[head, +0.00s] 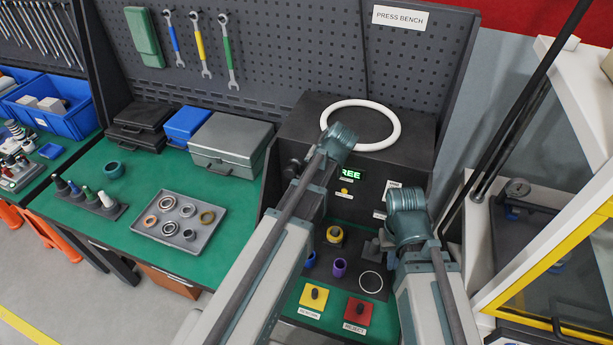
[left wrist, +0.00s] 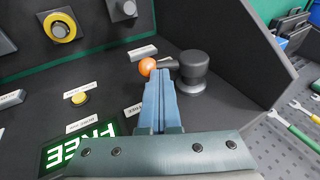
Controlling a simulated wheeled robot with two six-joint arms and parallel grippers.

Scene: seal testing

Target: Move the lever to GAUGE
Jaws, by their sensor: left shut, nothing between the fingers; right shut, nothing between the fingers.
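The lever shows in the left wrist view: an orange ball knob (left wrist: 147,67) on a short dark arm reaching left from a dark round pivot (left wrist: 190,70). My left gripper (left wrist: 162,78) is shut and empty; its tips overlap the lever arm between knob and pivot, and I cannot tell whether they touch. In the head view, my left wrist hides the knob; the pivot (head: 292,168) shows beside it. Small white labels (left wrist: 143,52) sit near the knob, too small to read. A green display (left wrist: 80,145) reads FREE. My right gripper (head: 382,238) is shut, partly hidden by its wrist.
The dark press housing (head: 300,125) carries a white ring (head: 361,125) on top. Below are a yellow ring part (head: 335,235), a purple cup (head: 339,267), and yellow (head: 315,297) and red (head: 358,312) pads. A parts tray (head: 205,243) lies left. The housing's side wall (left wrist: 235,40) stands close to the pivot.

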